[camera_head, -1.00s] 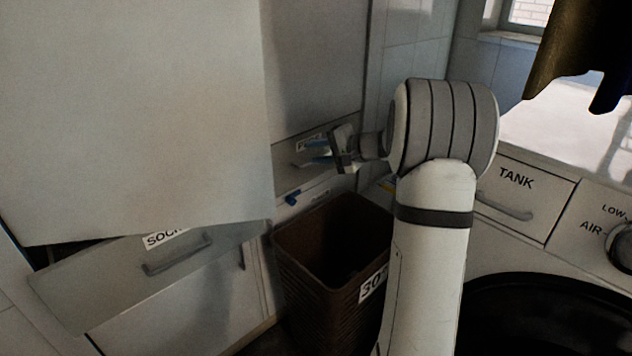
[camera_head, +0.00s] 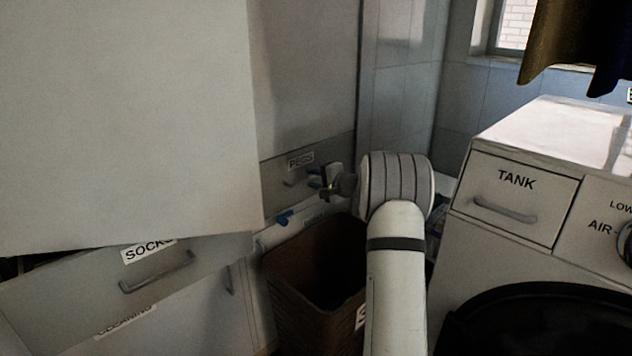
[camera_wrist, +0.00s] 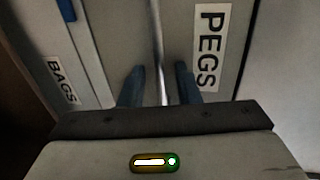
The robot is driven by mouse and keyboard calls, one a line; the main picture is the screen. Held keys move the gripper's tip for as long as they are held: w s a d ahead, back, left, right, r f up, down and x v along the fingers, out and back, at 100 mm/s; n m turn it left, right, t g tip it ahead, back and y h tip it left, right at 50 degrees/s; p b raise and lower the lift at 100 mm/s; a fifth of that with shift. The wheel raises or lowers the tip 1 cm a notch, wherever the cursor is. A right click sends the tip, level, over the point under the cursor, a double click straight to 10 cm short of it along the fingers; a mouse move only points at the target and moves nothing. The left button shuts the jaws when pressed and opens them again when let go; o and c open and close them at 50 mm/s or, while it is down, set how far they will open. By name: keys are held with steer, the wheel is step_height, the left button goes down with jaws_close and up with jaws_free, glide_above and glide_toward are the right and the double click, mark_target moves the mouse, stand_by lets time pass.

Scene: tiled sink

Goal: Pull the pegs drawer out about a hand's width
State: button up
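The label (camera_wrist: 211,48) and the handle (camera_wrist: 157,45) also show in the wrist view. My gripper (camera_head: 314,178) is at the right part of the handle. In the wrist view my gripper's (camera_wrist: 159,80) two blue fingers are apart, one on each side of the bar, with gaps visible. The drawer front looks about level with the cabinet; I cannot tell exactly.
A BAGS front (camera_wrist: 86,50) with a blue handle lies below. A brown basket (camera_head: 315,285) stands under my arm. An open SOCKS drawer (camera_head: 75,290) and a large pale panel (camera_head: 125,120) are left. The washer (camera_head: 540,265) stands close on the right.

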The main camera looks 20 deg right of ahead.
jaws_close()
stand_by(0.3)
stand_by(0.4)
